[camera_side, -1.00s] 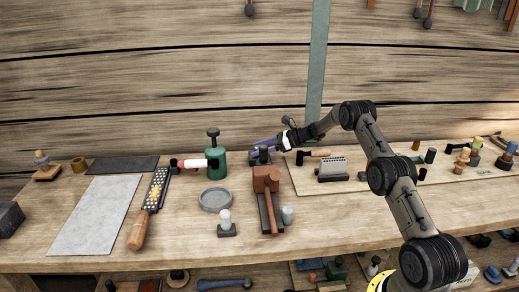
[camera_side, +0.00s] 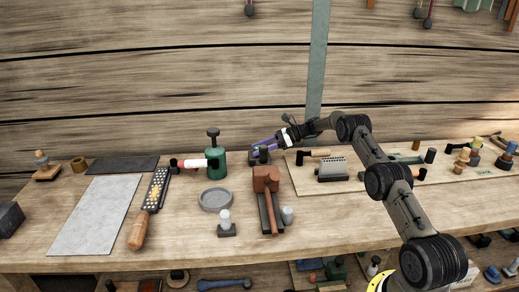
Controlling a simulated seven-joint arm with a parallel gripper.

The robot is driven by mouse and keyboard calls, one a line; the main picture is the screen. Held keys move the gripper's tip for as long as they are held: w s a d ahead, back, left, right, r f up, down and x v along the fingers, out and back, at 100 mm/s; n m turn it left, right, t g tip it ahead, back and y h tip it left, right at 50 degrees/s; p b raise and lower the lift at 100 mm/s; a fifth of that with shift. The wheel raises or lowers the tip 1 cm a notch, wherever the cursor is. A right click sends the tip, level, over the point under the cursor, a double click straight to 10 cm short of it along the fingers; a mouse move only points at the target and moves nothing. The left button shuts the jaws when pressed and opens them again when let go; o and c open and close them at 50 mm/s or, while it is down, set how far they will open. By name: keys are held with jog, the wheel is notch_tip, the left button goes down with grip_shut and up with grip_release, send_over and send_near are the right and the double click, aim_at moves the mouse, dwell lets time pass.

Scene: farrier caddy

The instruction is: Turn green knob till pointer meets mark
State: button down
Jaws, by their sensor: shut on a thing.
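My gripper (camera_side: 266,147), with purple fingers, reaches in from the right at the back of the bench. Its fingers are closed at the top of a small dark device (camera_side: 261,160). The green knob is hidden between or behind the fingers, so its colour does not show. The pointer and the mark are too small or covered to make out.
A green canister (camera_side: 223,162) with a dark top stands just left of my gripper. A brown-headed mallet (camera_side: 266,180) lies in front, near a grey round dish (camera_side: 215,199). A grey block with holes (camera_side: 332,170) sits to the right on a pale board.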

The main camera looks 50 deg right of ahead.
jog(key=shift+r, duration=0.1)
dwell(0.3)
jog(key=shift+c, duration=1.3)
grip_release()
jog(key=v, duration=1.3)
jog(key=shift+s+d+r, duration=0.15)
jog(key=shift+d, duration=0.25)
